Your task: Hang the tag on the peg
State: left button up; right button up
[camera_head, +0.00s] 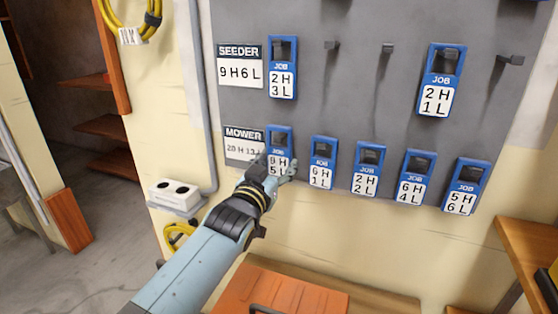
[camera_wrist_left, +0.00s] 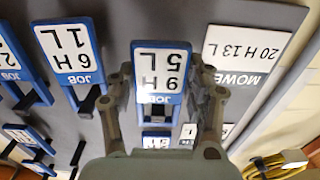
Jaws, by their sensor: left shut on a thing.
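My left gripper (camera_head: 283,170) is at the lower part of a blue-framed JOB tag (camera_head: 279,136) beside the MOWER label. The left wrist view shows this tag (camera_wrist_left: 160,70), reading 9 H 5 L upside down, between the two fingers, which are shut on it. The tag is upright at the left end of the lower row; I cannot tell whether it bears on a peg. In the upper row, bare pegs (camera_head: 332,45), (camera_head: 387,48) and (camera_head: 511,60) stick out of the grey board. My right gripper is out of view.
The SEEDER label (camera_head: 240,66) and MOWER label (camera_head: 245,146) are on the grey board (camera_head: 300,17). Tags 2 H 3 L (camera_head: 283,84) and 2 H 1 L (camera_head: 437,101) hang above; several more line the lower row. A wall socket (camera_head: 175,192) and orange case (camera_head: 278,292) are below.

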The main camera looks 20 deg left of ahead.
pick_arm(q)
jog(key=shift+s+r+p, duration=0.1)
jog(key=shift+s+p, duration=0.85)
jog(key=shift+s, duration=1.2)
jog(key=s+p, duration=0.1)
jog(key=s, duration=0.1)
jog(key=shift+s+a, duration=0.1)
jog(key=shift+s, duration=0.2)
jog(key=s+a+r+b, duration=0.2)
jog(key=s+a+b, duration=0.4)
jog(key=a, duration=0.4)
jog(key=s+d+r+m+g+h+b, duration=0.1)
jog(key=s+d+r+m+g+h, duration=0.1)
jog(key=s+d+r+m+h, duration=0.3)
jog(key=s+d+r+h, duration=0.1)
jog(key=d+r+h, duration=0.2)
jog(key=r, duration=0.1)
jog(key=shift+s+d+r, duration=0.3)
jog(key=shift+d, duration=0.05)
